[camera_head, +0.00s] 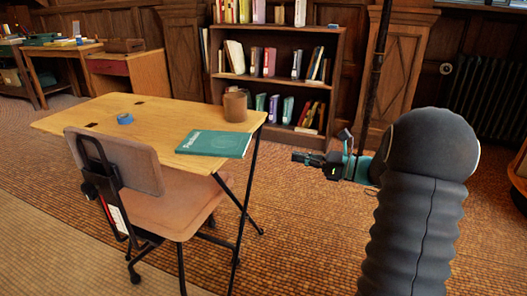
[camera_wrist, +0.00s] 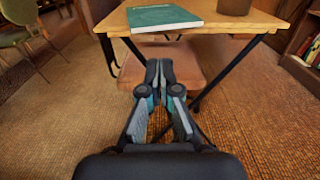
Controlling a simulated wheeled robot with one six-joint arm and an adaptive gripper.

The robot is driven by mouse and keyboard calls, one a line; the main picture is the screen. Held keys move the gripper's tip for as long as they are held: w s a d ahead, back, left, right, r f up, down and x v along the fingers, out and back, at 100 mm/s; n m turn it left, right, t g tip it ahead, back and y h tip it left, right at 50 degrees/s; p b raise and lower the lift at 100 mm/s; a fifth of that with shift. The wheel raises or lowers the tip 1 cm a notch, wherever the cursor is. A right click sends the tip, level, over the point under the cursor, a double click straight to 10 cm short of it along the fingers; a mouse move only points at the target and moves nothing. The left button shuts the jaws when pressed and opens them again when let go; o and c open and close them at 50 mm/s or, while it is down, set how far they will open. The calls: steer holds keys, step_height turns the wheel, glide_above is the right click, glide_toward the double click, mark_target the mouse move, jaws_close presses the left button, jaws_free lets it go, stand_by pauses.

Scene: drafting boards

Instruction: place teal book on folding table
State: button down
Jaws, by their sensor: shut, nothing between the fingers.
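The teal book (camera_head: 214,143) lies flat on the wooden folding table (camera_head: 150,115), close to its right front edge. In the wrist view the book (camera_wrist: 165,17) rests on the tabletop (camera_wrist: 255,20), near its edge. My gripper (camera_head: 300,157) is to the right of the table, apart from the book and the table. In the wrist view my gripper (camera_wrist: 160,66) is shut and empty, with its fingertips together, pointing toward the table and the chair seat below the tabletop.
A brown cup (camera_head: 235,106) and a blue tape roll (camera_head: 125,118) stand on the table. An upholstered chair (camera_head: 125,180) is at its near side. A bookshelf (camera_head: 270,80) stands behind. The floor (camera_head: 300,240) right of the table is clear.

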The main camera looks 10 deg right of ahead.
mark_target(246, 147)
steer(key=x, duration=1.4)
steer(key=shift+s+a+f+p, duration=0.1)
steer(key=shift+p, duration=0.3)
